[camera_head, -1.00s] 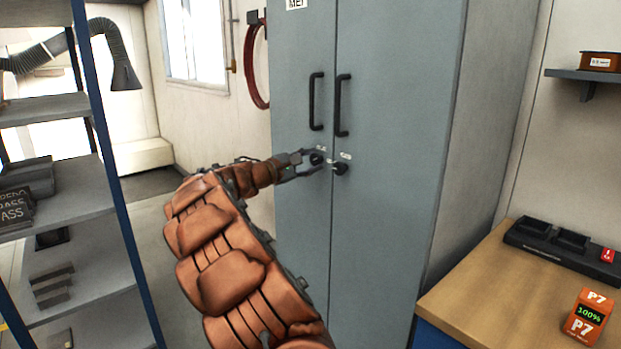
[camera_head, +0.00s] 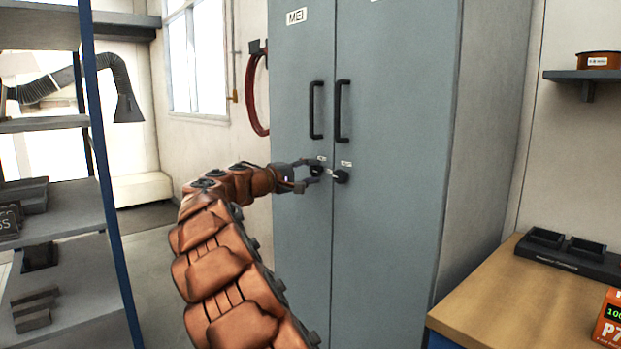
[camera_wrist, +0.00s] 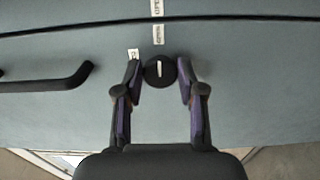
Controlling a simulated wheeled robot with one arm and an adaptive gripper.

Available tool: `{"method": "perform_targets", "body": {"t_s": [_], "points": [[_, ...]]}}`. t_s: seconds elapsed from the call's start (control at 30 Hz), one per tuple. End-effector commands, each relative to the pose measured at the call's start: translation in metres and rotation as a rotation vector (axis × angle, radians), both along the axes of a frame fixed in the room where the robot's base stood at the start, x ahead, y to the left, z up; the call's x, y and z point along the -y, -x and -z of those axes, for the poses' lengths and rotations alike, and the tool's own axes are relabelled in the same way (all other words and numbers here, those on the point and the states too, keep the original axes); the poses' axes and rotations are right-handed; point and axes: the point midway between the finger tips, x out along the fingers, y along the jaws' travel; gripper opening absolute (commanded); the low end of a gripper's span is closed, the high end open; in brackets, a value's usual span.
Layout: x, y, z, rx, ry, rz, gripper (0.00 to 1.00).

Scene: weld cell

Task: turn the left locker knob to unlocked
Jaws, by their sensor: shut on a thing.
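The left locker knob (camera_head: 316,170) is a round dark knob on the left door of the grey locker (camera_head: 390,120). It also shows in the wrist view (camera_wrist: 159,72), where its white mark runs up and down the picture, in line with a small white label (camera_wrist: 158,35) above it. Another small label (camera_wrist: 133,55) sits at its upper left. The label text is too small to read surely. My gripper (camera_head: 317,175) is at this knob; in the wrist view its fingertips (camera_wrist: 159,75) are on either side of it, shut on it. The right knob (camera_head: 340,177) is free.
Two black door handles (camera_head: 316,110) (camera_head: 342,111) stand above the knobs. Grey shelving (camera_head: 70,190) with a blue post is at the left. A wooden bench (camera_head: 530,300) with a black charger (camera_head: 565,252) and an orange battery pack (camera_head: 610,320) is at the right.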

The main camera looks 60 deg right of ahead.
Motion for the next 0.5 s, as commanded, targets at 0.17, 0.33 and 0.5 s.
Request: {"method": "perform_targets", "body": {"t_s": [0.17, 0.33, 0.5], "points": [[0.0009, 0.0014, 0.0017, 0.008, -0.002, 0.004, 0.04], [0.0008, 0.0013, 0.0016, 0.007, -0.001, 0.004, 0.04], [0.0007, 0.0012, 0.0015, 0.007, -0.001, 0.003, 0.49]]}}
